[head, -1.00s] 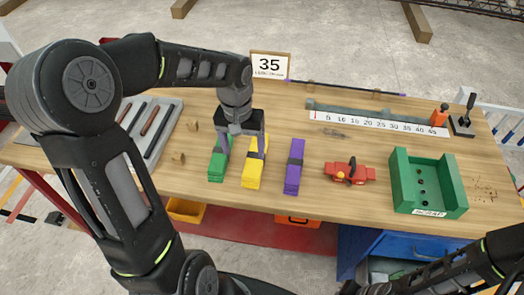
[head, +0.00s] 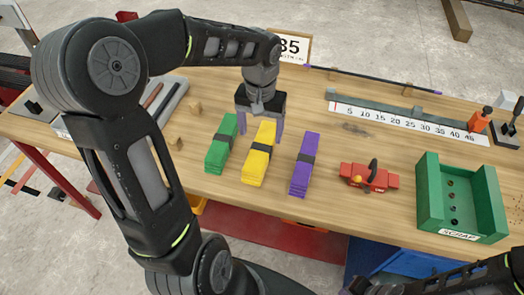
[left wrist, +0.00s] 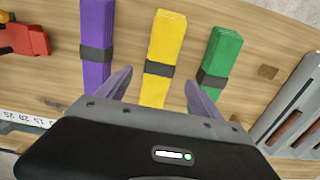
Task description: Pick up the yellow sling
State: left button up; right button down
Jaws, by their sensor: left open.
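The yellow sling (head: 258,160), a folded stack with a dark band, lies on the wooden table between the green sling (head: 220,148) and the purple sling (head: 303,168). My left gripper (head: 260,125) is open and empty, at the far end of the yellow sling. In the left wrist view, the yellow sling (left wrist: 160,80) lies beyond and between its two spread fingers (left wrist: 157,90); I cannot tell the exact height above it. The green sling (left wrist: 218,60) and purple sling (left wrist: 97,50) are on either side. Only part of my right arm shows at the lower right; its gripper is out of view.
A red tool (head: 368,177) and a green scrap bin (head: 430,195) stand to the right. A ruler strip (head: 400,120) and a sign (head: 295,45) are at the back.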

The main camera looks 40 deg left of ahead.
aim_at(261, 147)
pick_arm(q)
jog(key=shift+f, duration=1.3)
jog(key=shift+f+p, duration=0.65)
jog(key=shift+f, duration=2)
grip_shut()
jog(key=shift+w+r, duration=0.1)
